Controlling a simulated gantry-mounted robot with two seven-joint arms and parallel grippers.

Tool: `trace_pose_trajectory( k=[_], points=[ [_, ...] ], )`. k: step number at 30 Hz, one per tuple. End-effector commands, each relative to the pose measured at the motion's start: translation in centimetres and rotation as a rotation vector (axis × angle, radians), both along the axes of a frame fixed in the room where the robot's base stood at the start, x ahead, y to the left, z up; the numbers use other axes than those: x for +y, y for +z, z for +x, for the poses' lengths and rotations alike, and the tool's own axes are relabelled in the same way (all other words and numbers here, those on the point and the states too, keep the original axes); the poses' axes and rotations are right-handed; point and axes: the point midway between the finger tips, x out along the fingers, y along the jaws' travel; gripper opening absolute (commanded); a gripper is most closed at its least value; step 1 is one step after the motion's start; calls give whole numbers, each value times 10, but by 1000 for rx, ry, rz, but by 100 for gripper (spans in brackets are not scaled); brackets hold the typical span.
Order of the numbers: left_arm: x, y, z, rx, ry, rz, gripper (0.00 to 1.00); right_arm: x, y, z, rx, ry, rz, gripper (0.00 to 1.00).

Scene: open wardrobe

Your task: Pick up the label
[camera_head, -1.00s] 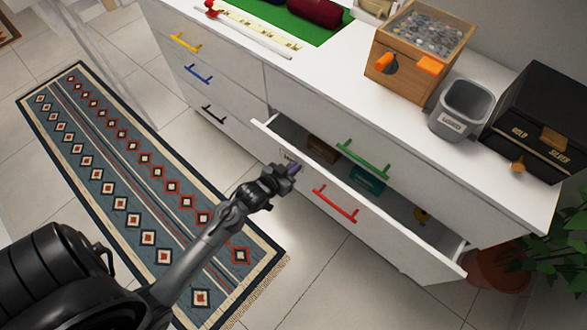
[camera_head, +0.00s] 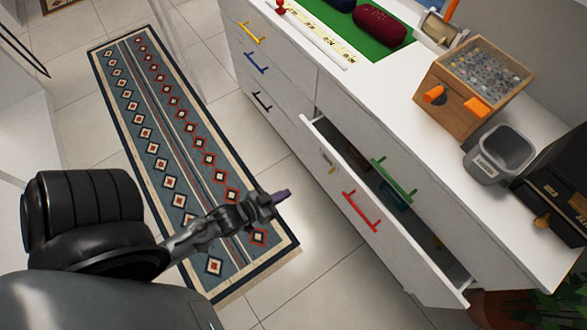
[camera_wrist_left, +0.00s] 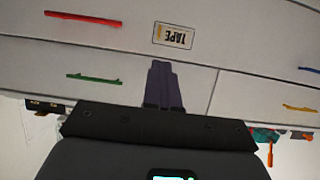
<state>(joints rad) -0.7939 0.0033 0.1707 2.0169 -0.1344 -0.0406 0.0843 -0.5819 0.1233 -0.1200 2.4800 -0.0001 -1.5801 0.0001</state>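The label, a small pale plate reading TAPE in the left wrist view (camera_wrist_left: 174,36), is on the front of the pulled-out drawer (camera_head: 345,182). In the head view the label (camera_head: 327,159) shows small near the drawer front's left end. My left gripper (camera_head: 283,196) is in front of the drawer, to the left of and below the label in the picture, apart from it. In the left wrist view its purple fingers (camera_wrist_left: 164,84) lie together with nothing between them, pointing toward the label. My right gripper is not in view.
The open drawer has a red handle (camera_head: 361,211); a green handle (camera_head: 393,180) is on the drawer above. On the white dresser top stand a wooden box (camera_head: 455,99) and a grey bin (camera_head: 486,167). A patterned rug (camera_head: 165,150) lies on the floor at left.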

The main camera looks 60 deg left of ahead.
Motion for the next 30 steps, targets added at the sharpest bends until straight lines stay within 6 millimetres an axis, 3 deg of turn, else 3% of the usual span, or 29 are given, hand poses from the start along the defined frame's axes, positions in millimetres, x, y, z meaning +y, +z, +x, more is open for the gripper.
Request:
trace_pose_trajectory(
  k=[15, 30],
  points=[
    [0, 0, -10, 0, 0, 0, 0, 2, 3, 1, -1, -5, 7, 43],
    [0, 0, -10, 0, 0, 0, 76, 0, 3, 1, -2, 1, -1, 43]
  ],
)
